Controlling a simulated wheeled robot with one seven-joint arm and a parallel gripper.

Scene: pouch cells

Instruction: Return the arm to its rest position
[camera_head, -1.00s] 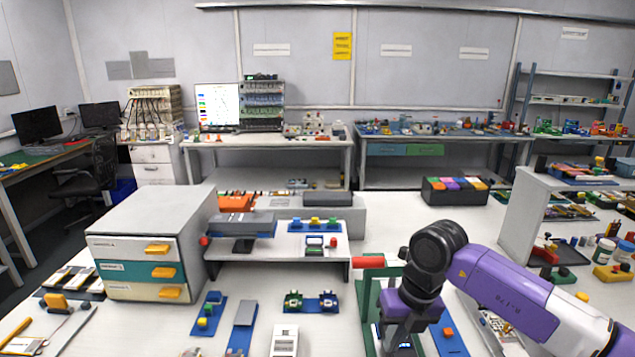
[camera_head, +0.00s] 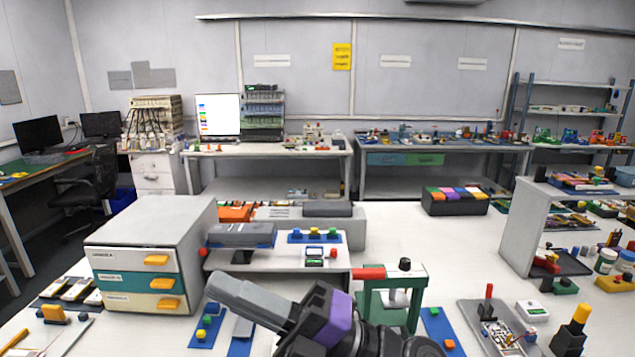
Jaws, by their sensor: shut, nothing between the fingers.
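My gripper (camera_head: 228,287) is in the lower middle of the head view. Its two long grey fingers lie together, shut and empty, pointing up and to the left. The black and purple wrist (camera_head: 328,318) of my arm is behind them at the bottom edge, close to the camera. In the picture the fingers cover part of a blue strip (camera_head: 240,346) on the white table. I cannot tell how high the gripper is above it.
A green press (camera_head: 416,296) with a red handle (camera_head: 369,273) stands right of my gripper. A three-drawer cabinet (camera_head: 150,232) stands to the left. A low shelf (camera_head: 335,265) with small parts is behind. A tray (camera_head: 498,322) lies at the right. Bare table shows beyond the press.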

